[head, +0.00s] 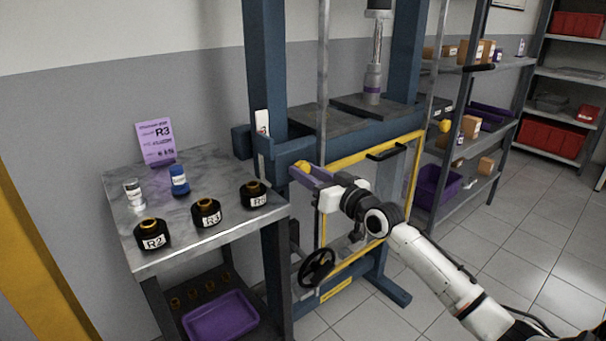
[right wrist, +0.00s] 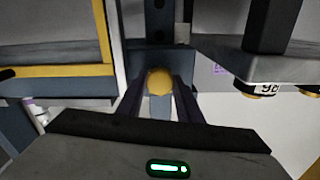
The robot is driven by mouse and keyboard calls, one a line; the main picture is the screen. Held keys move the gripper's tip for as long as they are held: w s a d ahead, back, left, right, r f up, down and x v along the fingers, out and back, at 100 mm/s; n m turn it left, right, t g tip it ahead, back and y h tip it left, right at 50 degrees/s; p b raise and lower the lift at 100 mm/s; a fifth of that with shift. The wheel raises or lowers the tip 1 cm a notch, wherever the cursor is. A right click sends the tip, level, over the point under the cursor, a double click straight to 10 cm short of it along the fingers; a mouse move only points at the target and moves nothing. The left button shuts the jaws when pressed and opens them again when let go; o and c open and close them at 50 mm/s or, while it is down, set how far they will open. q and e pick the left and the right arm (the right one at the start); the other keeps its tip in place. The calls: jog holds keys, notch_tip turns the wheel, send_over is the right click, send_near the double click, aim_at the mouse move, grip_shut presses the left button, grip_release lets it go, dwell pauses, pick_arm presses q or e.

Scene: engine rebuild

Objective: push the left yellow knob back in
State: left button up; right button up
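The left yellow knob (head: 302,166) is on the left post of the blue press frame (head: 362,134). My right gripper (head: 308,175) reaches to it from the right, with its purple fingers at the knob. In the right wrist view the round yellow knob (right wrist: 160,82) sits between the two fingertips of my right gripper (right wrist: 160,88). Narrow gaps seem to show on both sides of it, so the fingers look open around it. How deep the knob sits in the post is hidden. Another yellow knob (head: 445,126) is at the right post. My left gripper is not in view.
A yellow guard frame (head: 413,185) with a black handle (head: 387,151) and a handwheel (head: 317,268) are close to my right arm.

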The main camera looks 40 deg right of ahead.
jog(key=o, duration=0.4)
jog(key=shift+w, duration=0.15)
jog(key=s, duration=1)
jog(key=shift+s, duration=0.2)
jog(key=s+a+f+n+g+y, duration=0.15)
jog(key=s+a+f, duration=0.35)
jog(key=f, duration=0.6)
jog(key=s+a+f+g, duration=0.3)
jog(key=a+f, duration=0.4)
jog(key=f, duration=0.3)
jog(key=s+a+f+g, duration=0.1)
jog(key=s+a+f, duration=0.3)
jog(key=s+a, duration=0.1)
jog(key=s+a+f+n+g, duration=0.1)
jog(key=s+a+f+g, duration=0.1)
jog(key=s+a+f, duration=0.2)
jog(key=s+a+f+n+g+y, duration=0.1)
jog(key=s+a+f+g, duration=0.1)
jog(key=s+a+f, duration=0.3)
jog(key=shift+s+a+n, duration=0.15)
jog(key=shift+s+a, duration=0.15)
jog(key=shift+a, duration=0.7)
jog(key=shift+s+a+n, duration=0.1)
jog(key=shift+s+a, duration=0.15)
jog(key=shift+a, duration=0.75)
